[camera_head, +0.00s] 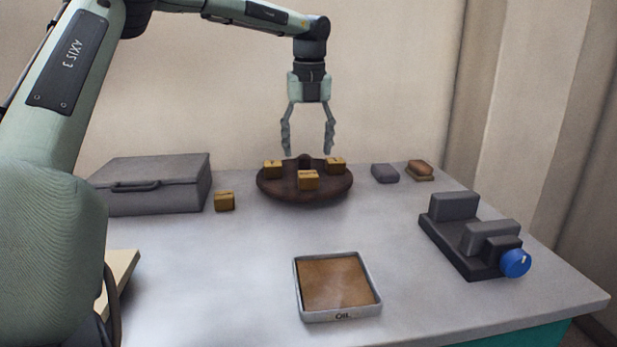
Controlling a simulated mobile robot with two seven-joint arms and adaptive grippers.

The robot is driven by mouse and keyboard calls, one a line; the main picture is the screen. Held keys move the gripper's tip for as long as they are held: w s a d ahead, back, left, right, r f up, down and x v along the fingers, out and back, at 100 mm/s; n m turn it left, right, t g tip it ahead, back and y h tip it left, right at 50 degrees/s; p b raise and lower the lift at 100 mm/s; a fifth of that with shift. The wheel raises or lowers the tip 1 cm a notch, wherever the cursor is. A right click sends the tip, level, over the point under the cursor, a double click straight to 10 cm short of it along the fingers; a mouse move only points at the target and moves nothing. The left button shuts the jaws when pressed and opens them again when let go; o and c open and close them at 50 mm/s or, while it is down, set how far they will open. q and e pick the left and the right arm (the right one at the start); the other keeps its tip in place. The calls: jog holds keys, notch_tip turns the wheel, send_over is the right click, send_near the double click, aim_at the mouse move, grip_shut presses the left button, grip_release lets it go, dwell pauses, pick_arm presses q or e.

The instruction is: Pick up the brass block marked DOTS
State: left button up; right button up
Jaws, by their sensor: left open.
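Several small brass blocks are in view. Three sit on a round dark brown stand: one at its left (272,169), one at its front (308,180) and one at its right (336,165). The round stand (305,196) is at the back middle of the table. Another brass block (224,201) lies on the table left of it. The marks on the blocks are too small to read, so I cannot tell which one has DOTS. My left gripper (308,154) points down above the stand, open and empty, with its fingers apart. My right gripper is not in view.
A grey case (152,184) stands at the back left. An OIL tray (342,314) with a brown bottom is at the front middle. A dark vise with a blue knob (515,263) is at the right. A grey block (385,173) and a brown-topped item (420,170) lie behind it.

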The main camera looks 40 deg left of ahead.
aim_at(308, 173)
pick_arm(q)
jog(key=shift+f, duration=0.85)
notch_tip(308, 173, down, 4)
jog(key=shift+w+a+f+p, duration=0.15)
jog(key=shift+f+p, duration=0.1)
jog(key=shift+p, duration=0.1)
jog(key=shift+w+f, duration=0.1)
jog(key=shift+f, duration=0.1)
jog(key=shift+r, duration=0.1)
grip_shut()
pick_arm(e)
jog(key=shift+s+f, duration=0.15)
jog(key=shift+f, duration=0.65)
